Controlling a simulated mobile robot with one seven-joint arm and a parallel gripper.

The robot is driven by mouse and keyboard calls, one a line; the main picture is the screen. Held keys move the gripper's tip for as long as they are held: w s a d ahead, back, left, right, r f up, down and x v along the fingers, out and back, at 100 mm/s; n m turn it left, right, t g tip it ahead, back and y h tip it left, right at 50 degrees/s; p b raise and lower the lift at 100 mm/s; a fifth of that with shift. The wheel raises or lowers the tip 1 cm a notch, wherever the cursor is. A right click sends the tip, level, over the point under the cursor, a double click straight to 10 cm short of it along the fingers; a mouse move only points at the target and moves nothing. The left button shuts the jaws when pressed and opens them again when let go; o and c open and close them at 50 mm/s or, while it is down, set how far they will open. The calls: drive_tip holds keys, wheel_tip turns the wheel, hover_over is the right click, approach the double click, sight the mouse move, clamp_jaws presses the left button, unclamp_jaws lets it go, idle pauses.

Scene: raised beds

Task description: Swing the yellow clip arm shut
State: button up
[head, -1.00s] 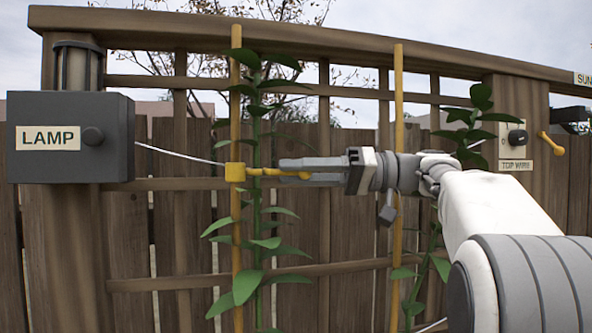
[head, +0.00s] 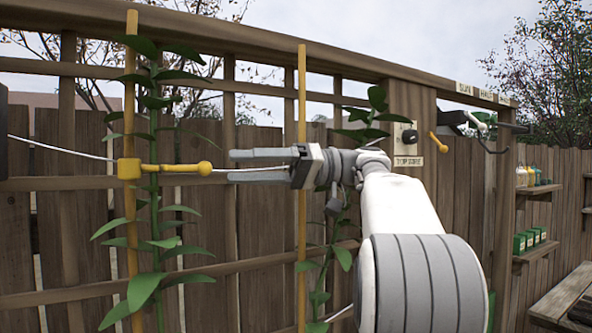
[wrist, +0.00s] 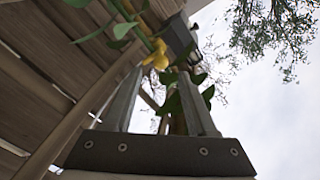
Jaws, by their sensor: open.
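The yellow clip in the head view has a block (head: 129,168) on the left yellow pole and a clip arm (head: 190,168) with a round knob end. The arm points right, roughly level, and passes across the plant stem (head: 154,200). I cannot tell whether it is latched. My gripper (head: 231,166) is open and empty, just right of the knob and apart from it, fingers pointing left. In the wrist view the yellow knob (wrist: 160,58) shows beyond and between my fingertips (wrist: 161,74). The block is partly hidden there.
A wooden trellis (head: 250,185) and plank fence stand behind the clip. A second yellow pole (head: 302,110) stands near my gripper. A box labelled TOP WIRE (head: 407,140) and a yellow lever (head: 438,142) are further right. Shelves with bottles and boxes are at far right.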

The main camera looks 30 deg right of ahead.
drive_tip(key=v, duration=0.9)
drive_tip(key=shift+d+b, duration=0.35)
drive_tip(key=shift+s, duration=0.1)
